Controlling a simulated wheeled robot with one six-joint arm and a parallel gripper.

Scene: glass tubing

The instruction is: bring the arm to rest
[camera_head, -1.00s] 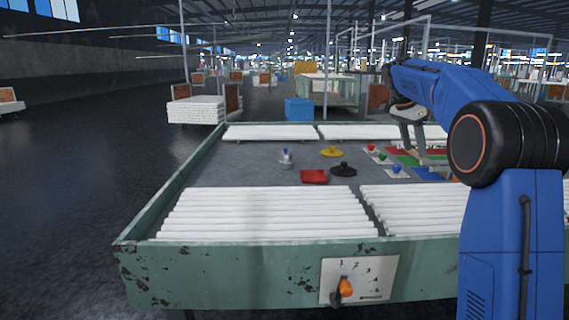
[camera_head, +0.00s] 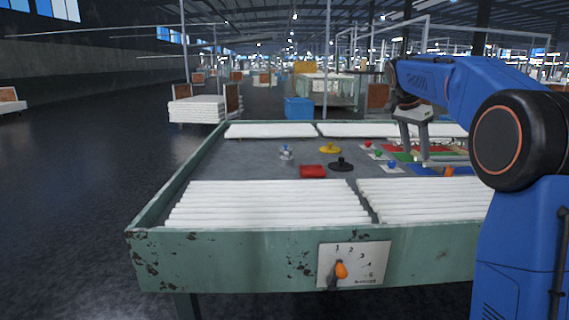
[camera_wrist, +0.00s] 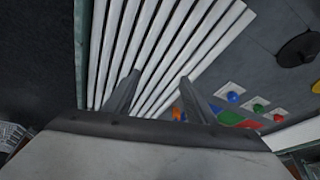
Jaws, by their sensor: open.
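My gripper (camera_head: 414,158) hangs over the right part of the green-framed table (camera_head: 215,245), close to the coloured mats. In the wrist view my gripper (camera_wrist: 156,95) shows its two fingers spread apart with nothing between them. Below the fingers in that view lie the white tubes (camera_wrist: 150,50). My blue arm reaches in from the right of the head view.
On the table stand a red block (camera_head: 312,171), a black knobbed disc (camera_head: 341,164), a yellow piece (camera_head: 330,149) and a small grey-blue piece (camera_head: 286,152). Small knobs, one green (camera_head: 378,154), sit by the mats. A dial plate (camera_head: 355,265) is on the front. Open floor lies left.

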